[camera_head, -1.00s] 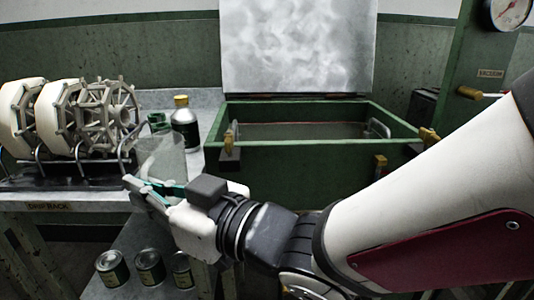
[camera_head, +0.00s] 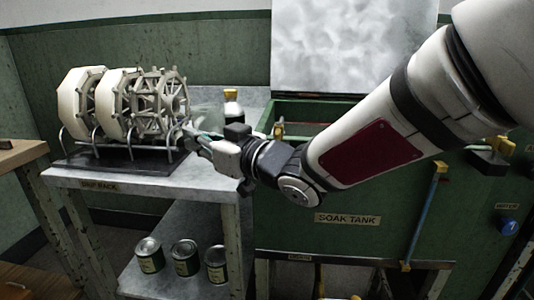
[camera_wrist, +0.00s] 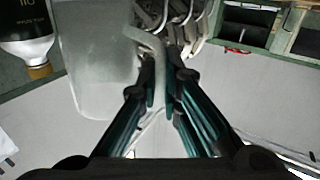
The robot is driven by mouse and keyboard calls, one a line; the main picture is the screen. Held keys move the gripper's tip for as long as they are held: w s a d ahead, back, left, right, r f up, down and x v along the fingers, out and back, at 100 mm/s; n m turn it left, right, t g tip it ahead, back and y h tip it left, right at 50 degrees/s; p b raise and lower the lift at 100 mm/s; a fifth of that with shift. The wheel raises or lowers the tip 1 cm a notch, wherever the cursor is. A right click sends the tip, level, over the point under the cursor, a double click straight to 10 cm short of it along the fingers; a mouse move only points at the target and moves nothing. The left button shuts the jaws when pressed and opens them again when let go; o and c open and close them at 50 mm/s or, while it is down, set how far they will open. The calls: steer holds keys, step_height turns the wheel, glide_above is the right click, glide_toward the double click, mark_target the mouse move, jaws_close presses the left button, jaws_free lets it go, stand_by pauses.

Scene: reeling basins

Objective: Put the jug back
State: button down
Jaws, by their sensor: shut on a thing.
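The jug is a clear, frosted vessel (camera_wrist: 95,60) that fills the upper left of the wrist view. Its bent handle (camera_wrist: 150,45) runs down between the fingers of my gripper (camera_wrist: 163,80), which are shut on it. In the head view my gripper (camera_head: 194,139) is over the right part of the drip rack table, just right of the reels. There the jug (camera_head: 208,118) shows only faintly behind the gripper. I cannot tell whether its base touches the table top.
White reels (camera_head: 110,103) stand in a wire holder on the drip rack table (camera_head: 190,182), left of my gripper. A dark bottle with a yellow cap (camera_head: 232,107) stands behind the jug. The green soak tank (camera_head: 380,215) is at right. Several cans (camera_head: 185,258) stand on the lower shelf.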

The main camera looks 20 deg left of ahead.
steer(key=shift+w+a+f+b, duration=0.15)
steer(key=shift+f+b, duration=0.85)
steer(key=shift+f, duration=0.8)
steer(key=shift+f, duration=0.15)
steer(key=c, duration=1.8)
jaws_free()
steer(key=shift+r, duration=0.25)
steer(key=p+v, duration=0.3)
steer(key=v, duration=0.9)
